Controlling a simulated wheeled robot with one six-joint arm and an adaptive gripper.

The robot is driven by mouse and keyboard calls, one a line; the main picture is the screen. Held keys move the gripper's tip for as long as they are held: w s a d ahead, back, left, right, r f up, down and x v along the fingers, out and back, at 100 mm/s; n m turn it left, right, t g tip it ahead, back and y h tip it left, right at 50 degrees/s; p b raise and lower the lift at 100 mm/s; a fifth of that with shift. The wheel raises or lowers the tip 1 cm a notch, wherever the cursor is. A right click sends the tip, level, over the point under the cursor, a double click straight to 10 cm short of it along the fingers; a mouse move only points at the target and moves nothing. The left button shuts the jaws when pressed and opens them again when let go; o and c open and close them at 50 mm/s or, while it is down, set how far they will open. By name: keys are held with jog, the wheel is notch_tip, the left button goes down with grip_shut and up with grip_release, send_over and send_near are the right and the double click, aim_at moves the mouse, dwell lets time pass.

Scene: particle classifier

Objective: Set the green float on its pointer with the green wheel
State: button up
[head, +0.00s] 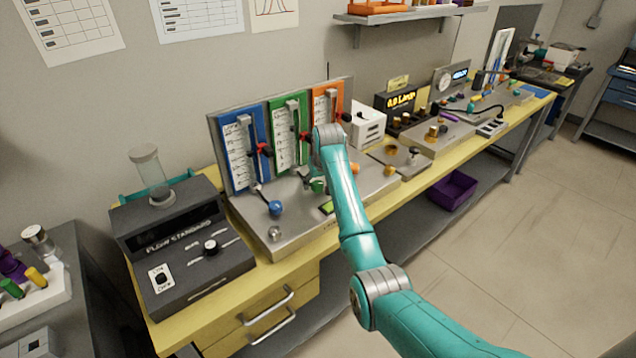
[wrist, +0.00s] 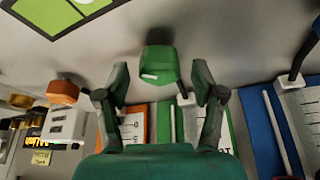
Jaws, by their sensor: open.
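The green wheel (wrist: 158,64) shows in the wrist view with a pale mark on its side. My gripper (wrist: 161,80) is open, one finger on each side of the wheel, with visible gaps. In the head view the green wheel (head: 318,186) is small and partly covered by my arm; my gripper there is mostly hidden behind the arm. The green scale panel (head: 279,145) stands upright between the blue and orange ones, with a vertical tube and a red pointer (head: 305,136) at its right side. The green float is too small to make out, so its height against the pointer cannot be told.
The blue wheel (head: 275,207) and orange wheel (head: 354,168) flank the green one; the orange wheel also shows in the wrist view (wrist: 62,91). The dark flow standard box (head: 185,240) stands left on the yellow bench. A purple bin (head: 452,190) sits below.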

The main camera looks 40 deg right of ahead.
jog(key=c, duration=1.1)
jog(key=shift+c, duration=0.2)
jog(key=shift+m, duration=0.4)
jog(key=shift+a+m+h, duration=0.1)
jog(key=shift+m+h, duration=0.4)
jog(key=shift+m, duration=0.4)
jog(key=m, duration=0.2)
jog(key=m+g+h, duration=0.1)
jog(key=m, duration=0.1)
jog(key=shift+w+m+g, duration=0.1)
jog(key=shift+m+g, duration=0.2)
jog(key=m+g+h, duration=0.1)
jog(key=m, duration=0.2)
jog(key=shift+m, duration=0.3)
jog(key=shift+w+m+g, duration=0.15)
jog(key=shift+m+g, duration=0.75)
jog(key=shift+m, duration=1)
